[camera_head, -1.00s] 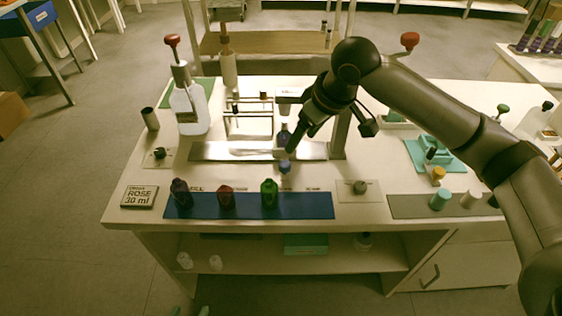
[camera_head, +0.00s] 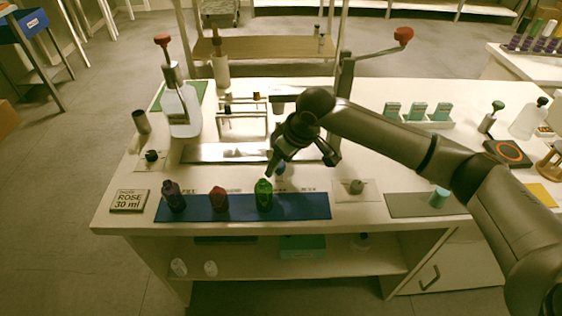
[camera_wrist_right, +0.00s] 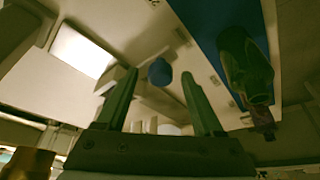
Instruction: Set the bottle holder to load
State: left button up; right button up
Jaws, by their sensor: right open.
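A long, shiny metal plate (camera_head: 225,152) lies on the table behind the blue strip. A small blue knob-like part (camera_head: 281,170) shows at its front right, partly behind my right gripper (camera_head: 271,170). I cannot tell for certain which part is the bottle holder or how it is set. In the wrist view the blue part (camera_wrist_right: 160,71) appears between the two spread fingertips, beyond them; contact cannot be told. The right gripper is open, pointing down beside the green bottle (camera_head: 264,194). My left gripper is not in view.
A purple bottle (camera_head: 173,196) and a red bottle (camera_head: 218,199) stand on the blue strip (camera_head: 310,207) with the green one. A sign reading ROSE 30 ml (camera_head: 130,200) lies at left. A large pump bottle (camera_head: 181,108) and a white rack (camera_head: 241,120) stand behind.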

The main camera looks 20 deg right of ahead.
grip_shut()
dwell(0.5)
dwell(0.8)
